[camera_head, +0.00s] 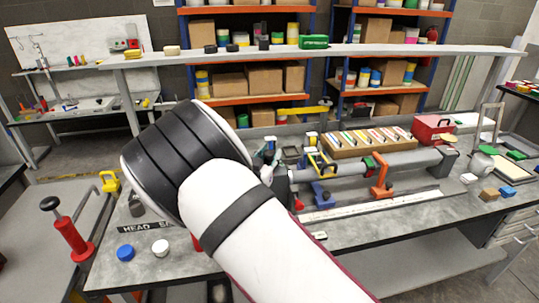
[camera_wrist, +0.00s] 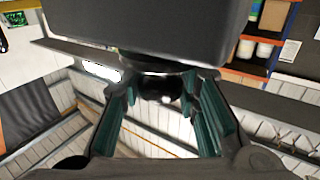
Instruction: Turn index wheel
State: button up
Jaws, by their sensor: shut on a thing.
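My gripper (camera_wrist: 162,98) shows in the wrist view, with a teal-lined finger on each side. It is shut on a dark, shiny rounded part (camera_wrist: 157,82) between the fingers. This part sits under a large dark grey block (camera_wrist: 185,30) that fills the top of the view. In the head view my arm covers most of the gripper and the left end of the bench fixture. I cannot make out the index wheel's outline or its angle. A long grey tube (camera_head: 345,171) runs right from the hidden area, with blue and orange supports beside it.
The fixture stands on a grey bench (camera_head: 350,225) with a "HEAD" label (camera_head: 145,227), blue cap (camera_head: 125,253) and white cap (camera_head: 160,247) at left. A rack of coloured strips (camera_head: 365,140) and a red box (camera_head: 433,128) stand behind. A shelf (camera_head: 350,50) crosses above.

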jog(key=n+y+p, duration=0.1)
jog(key=n+y, duration=0.1)
jog(key=y, duration=0.1)
jog(key=n+y+p, duration=0.2)
jog(key=y, duration=0.2)
jog(key=shift+s+d+n, duration=0.1)
jog(key=shift+d+n, duration=0.05)
jog(key=shift+n, duration=0.15)
jog(key=n+y, duration=0.2)
jog(key=y, duration=0.1)
jog(key=n+g+y, duration=0.1)
jog(key=n+y, duration=0.1)
jog(key=y, duration=0.1)
jog(key=shift+w+f+g+y, duration=0.1)
jog(key=shift+w+g+y, duration=0.1)
jog(key=shift+g+y, duration=0.15)
jog(key=n+g+y, duration=0.2)
jog(key=n+y, duration=0.1)
jog(key=shift+w+b, duration=0.1)
jog(key=shift+b, duration=0.25)
jog(key=n+g+y+b, duration=0.2)
jog(key=g+y, duration=0.1)
jog(key=shift+n, duration=0.3)
jog(key=n+g+y+b, duration=0.2)
jog(key=n+g+b, duration=0.1)
jog(key=g, duration=0.1)
jog(key=shift+g, duration=0.25)
jog(key=shift+s+a+n+g+y+b, duration=0.25)
jog(key=shift+n+g+b, duration=0.1)
jog(key=shift+g, duration=0.15)
